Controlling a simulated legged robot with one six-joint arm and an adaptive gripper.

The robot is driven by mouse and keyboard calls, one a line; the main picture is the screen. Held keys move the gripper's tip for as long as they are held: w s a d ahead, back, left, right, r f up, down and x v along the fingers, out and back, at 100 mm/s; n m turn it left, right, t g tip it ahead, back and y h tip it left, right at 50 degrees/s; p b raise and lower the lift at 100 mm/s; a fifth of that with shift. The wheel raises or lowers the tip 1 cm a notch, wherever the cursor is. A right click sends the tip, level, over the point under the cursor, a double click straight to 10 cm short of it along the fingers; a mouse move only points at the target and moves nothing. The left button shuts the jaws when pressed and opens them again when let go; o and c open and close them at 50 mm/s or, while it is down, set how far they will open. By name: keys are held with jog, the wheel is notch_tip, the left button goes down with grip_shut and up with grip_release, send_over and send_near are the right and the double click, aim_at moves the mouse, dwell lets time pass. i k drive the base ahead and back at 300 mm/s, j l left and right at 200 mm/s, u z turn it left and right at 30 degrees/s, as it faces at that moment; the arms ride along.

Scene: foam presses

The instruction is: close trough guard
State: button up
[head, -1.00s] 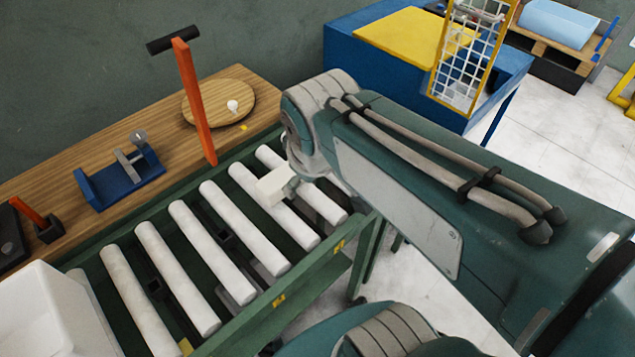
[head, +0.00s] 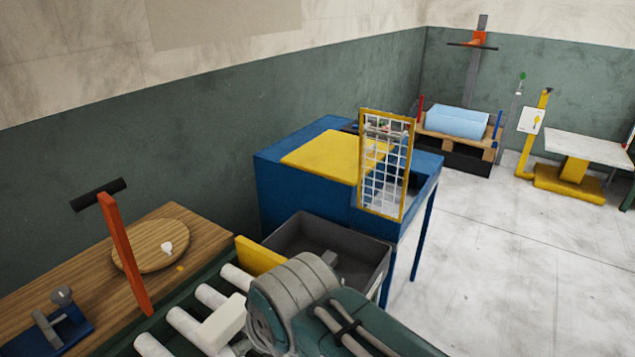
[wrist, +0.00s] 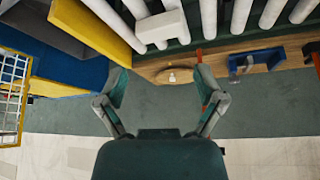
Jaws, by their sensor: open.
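The trough guard (head: 404,171) is a yellow-framed white mesh panel standing upright at the front of the blue machine (head: 295,205), with a yellow pad (head: 320,157) on top. The trough behind the mesh is partly hidden. The guard also shows in the wrist view (wrist: 5,134) at the left edge, cut off by the frame. My gripper (wrist: 162,90) is open and empty, with its fingers wide apart and clear of the guard. In the head view only part of my arm shows at the bottom; the fingers are hidden there.
A dark grey bin (head: 318,255) stands between the roller conveyor (head: 238,277) and the blue machine. A wooden bench (head: 200,235) with an orange lever (head: 124,255) is at left. A white block (head: 220,325) sits near the rollers. The floor (head: 500,270) at right is clear.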

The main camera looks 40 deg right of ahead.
aim_at(363, 112)
jog(key=z, duration=1.6)
jog(key=l+u, duration=0.4)
jog(key=l, duration=0.2)
